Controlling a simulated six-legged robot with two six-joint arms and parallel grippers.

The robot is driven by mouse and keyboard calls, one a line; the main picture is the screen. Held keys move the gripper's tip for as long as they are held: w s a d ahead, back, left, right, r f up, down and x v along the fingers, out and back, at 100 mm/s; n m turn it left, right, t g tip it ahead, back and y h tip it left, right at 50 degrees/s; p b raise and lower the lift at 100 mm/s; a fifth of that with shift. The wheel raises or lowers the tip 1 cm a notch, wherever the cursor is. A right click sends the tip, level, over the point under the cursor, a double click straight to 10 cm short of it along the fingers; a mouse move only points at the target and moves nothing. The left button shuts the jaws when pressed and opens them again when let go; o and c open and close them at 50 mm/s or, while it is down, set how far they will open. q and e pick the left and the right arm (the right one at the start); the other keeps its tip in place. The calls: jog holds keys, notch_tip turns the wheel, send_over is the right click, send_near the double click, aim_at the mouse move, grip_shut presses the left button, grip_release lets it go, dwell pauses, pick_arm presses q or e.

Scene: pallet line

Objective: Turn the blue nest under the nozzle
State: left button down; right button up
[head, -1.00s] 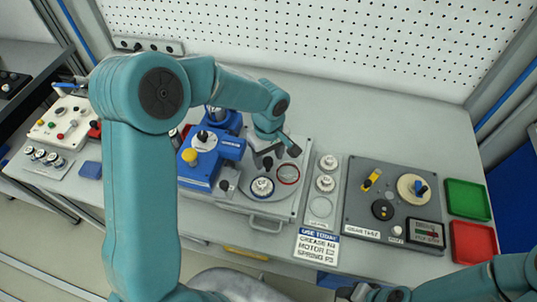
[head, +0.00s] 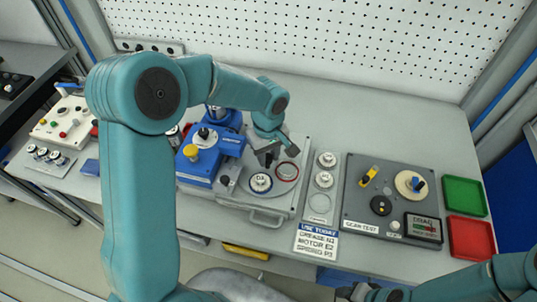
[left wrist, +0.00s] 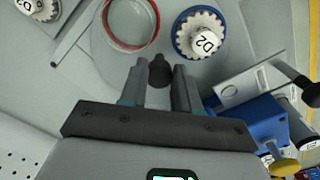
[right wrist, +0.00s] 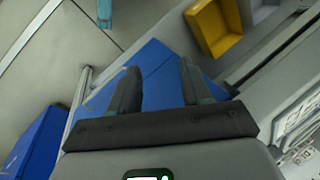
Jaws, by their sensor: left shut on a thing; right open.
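The blue nest (left wrist: 176,38) is a blue ring holding a white gear marked D2 (left wrist: 205,40); it also shows in the head view (head: 261,183). Beside it is the empty red nest (left wrist: 130,22), also in the head view (head: 287,171). Both sit on a grey round plate. My left gripper (head: 268,158) is shut on a small black knob (left wrist: 160,72) standing on that plate between the nests, on their back side. The blue machine (head: 207,165) stands left of the plate; I cannot make out its nozzle clearly. My right gripper (right wrist: 159,72) is open and empty, away from the plate.
A grey panel with a dial and display (head: 390,205) lies to the right. Green (head: 464,195) and red (head: 471,238) trays stand beyond it. Spare gears lie on a strip (head: 325,172) between plate and panel. A sign (head: 317,240) lies at the front edge.

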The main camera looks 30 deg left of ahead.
pick_arm(q)
jog(key=shift+a+f, duration=0.1)
jog(key=shift+f, duration=0.2)
jog(key=shift+s+m+b, duration=0.1)
jog(key=shift+m+b, duration=0.85)
jog(key=shift+m, duration=0.85)
jog(key=shift+m+b, duration=0.6)
jog(key=shift+m, duration=1.6)
jog(key=shift+m+b, duration=0.3)
jog(key=shift+m, duration=4.4)
